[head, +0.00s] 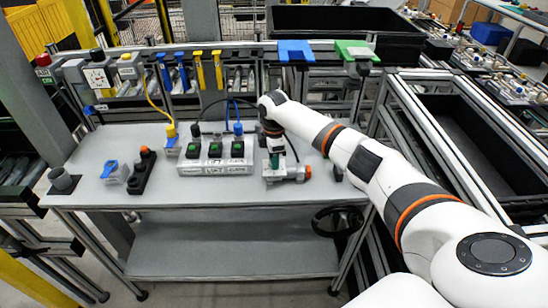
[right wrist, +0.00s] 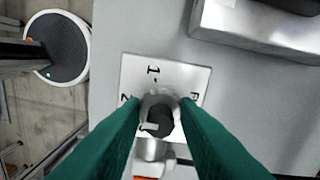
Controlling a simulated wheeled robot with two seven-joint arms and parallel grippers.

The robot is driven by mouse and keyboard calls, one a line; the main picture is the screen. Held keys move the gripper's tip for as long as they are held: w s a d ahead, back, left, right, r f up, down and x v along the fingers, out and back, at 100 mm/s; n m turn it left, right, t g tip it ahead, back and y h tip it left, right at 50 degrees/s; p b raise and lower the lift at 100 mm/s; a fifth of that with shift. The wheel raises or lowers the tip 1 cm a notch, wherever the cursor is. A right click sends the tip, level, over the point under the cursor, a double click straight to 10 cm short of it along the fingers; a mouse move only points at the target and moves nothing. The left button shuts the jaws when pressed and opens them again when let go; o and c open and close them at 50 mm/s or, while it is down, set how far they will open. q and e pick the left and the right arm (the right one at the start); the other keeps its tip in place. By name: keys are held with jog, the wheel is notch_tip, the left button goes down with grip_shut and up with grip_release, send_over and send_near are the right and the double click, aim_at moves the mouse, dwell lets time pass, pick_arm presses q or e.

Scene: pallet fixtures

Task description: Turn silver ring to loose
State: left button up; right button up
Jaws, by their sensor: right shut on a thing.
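The silver ring (right wrist: 160,101) sits around a dark round core on a pale square plate (right wrist: 136,72) with printed marks, among them a 1. My right gripper (right wrist: 160,108) has its green fingers on either side of the ring and is shut on it. In the head view my right gripper (head: 275,155) points down over the fixture at the right part of the table. The grey fixture (head: 276,180) is partly hidden by the gripper. The ring itself is too small to make out there. My left gripper is not in view.
Left of the fixture stands a silver box with green switches (head: 214,168). The table's front strip (head: 200,196) is clear.

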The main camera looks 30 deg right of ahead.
jog(key=n, duration=0.3)
jog(key=shift+n, duration=0.3)
jog(key=shift+w+n, duration=0.1)
jog(key=shift+n, duration=1.7)
jog(key=shift+r, duration=0.1)
jog(key=o, duration=1)
